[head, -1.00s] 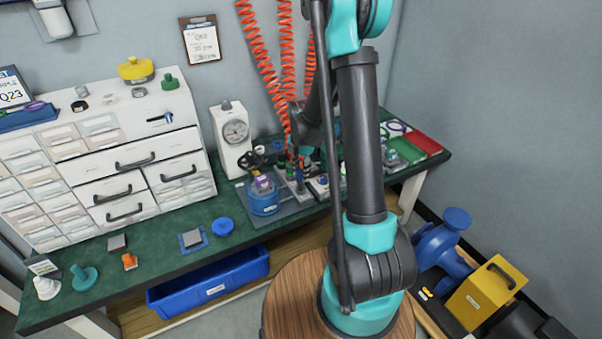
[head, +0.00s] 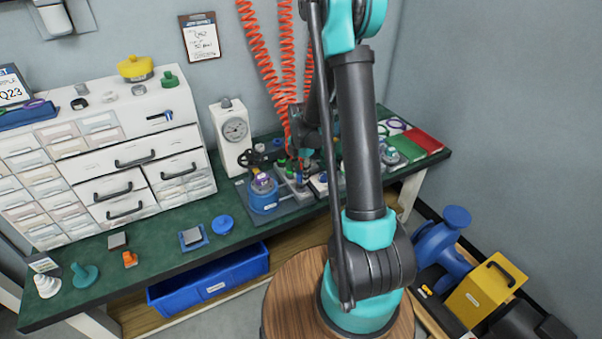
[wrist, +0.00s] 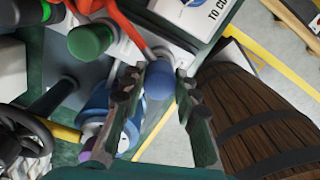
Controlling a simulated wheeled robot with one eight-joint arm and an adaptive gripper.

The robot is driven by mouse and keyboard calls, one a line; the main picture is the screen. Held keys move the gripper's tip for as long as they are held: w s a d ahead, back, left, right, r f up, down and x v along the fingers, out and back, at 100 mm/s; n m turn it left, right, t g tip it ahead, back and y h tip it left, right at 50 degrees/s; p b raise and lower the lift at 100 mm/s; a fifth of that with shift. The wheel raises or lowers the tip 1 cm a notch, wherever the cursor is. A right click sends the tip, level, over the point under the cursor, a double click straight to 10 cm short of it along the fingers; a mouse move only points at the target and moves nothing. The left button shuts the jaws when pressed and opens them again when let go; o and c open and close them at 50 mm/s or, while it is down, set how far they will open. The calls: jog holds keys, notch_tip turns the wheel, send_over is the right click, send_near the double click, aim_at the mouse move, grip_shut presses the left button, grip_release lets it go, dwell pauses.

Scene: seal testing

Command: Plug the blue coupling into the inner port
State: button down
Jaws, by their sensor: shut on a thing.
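The blue coupling (wrist: 159,84) is between my gripper's fingers (wrist: 168,92) in the wrist view, its rounded blue end showing. The fingers are closed on its sides. In the head view my gripper is over the test fixtures at the back of the green bench, mostly hidden behind my arm.
Orange coiled hoses (head: 262,60) hang down to the fixtures. A green cap (wrist: 90,40) and a black handwheel (wrist: 22,130) are close to my gripper. A dial gauge (head: 235,130) stands behind the pot. The bench front (head: 175,220) has bare patches.

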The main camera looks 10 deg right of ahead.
jog(key=shift+f, duration=0.6)
jog(key=c, duration=1.1)
grip_release()
jog(key=shift+o, duration=0.2)
notch_tip(320, 180, up, 12)
jog(key=shift+s, duration=0.1)
jog(key=s+d+m+t, duration=0.2)
jog(key=s+m, duration=0.9)
jog(key=m, duration=0.1)
jog(key=s+d+m+t, duration=0.2)
jog(key=s+m, duration=0.9)
jog(key=m, duration=0.1)
jog(key=shift+f+m, duration=0.25)
jog(key=shift+m, duration=0.05)
